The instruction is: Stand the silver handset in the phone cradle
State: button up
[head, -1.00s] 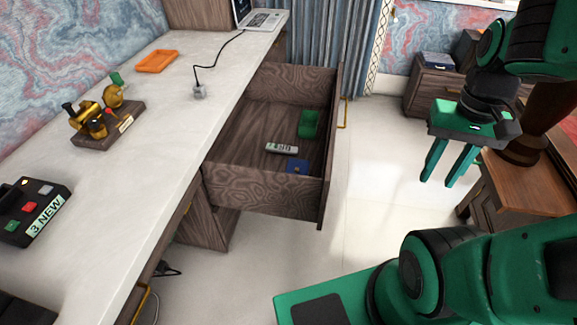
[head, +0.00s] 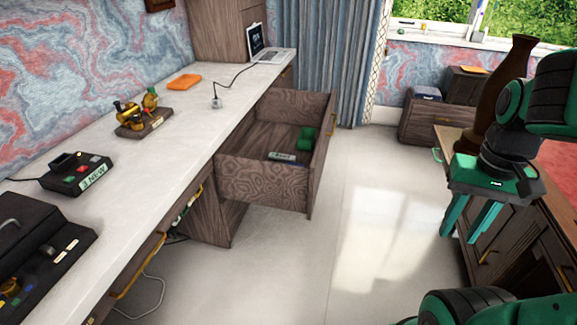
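A light grey handset-like object (head: 284,157), small in view, lies in the open desk drawer (head: 262,176); its lower part is hidden by the drawer front. A black phone base with a "3 NEW" display (head: 78,174) sits on the desk at the left. It has red and green buttons and may be the cradle; I cannot tell for sure. No handset visibly stands in it. My gripper (head: 467,228) hangs at the right, fingers down and parted, with nothing between them. It is well apart from the drawer and desk.
Green blocks or a green box (head: 306,139) lie in the drawer. A wooden cabinet (head: 530,215) with a brown vase (head: 508,90) stands near my gripper. Open floor lies between.

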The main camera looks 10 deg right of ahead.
aim_at(66, 165)
jog(key=z, duration=0.7)
jog(key=i, duration=1.65)
jog(key=u, duration=1.05)
jog(key=i, duration=0.5)
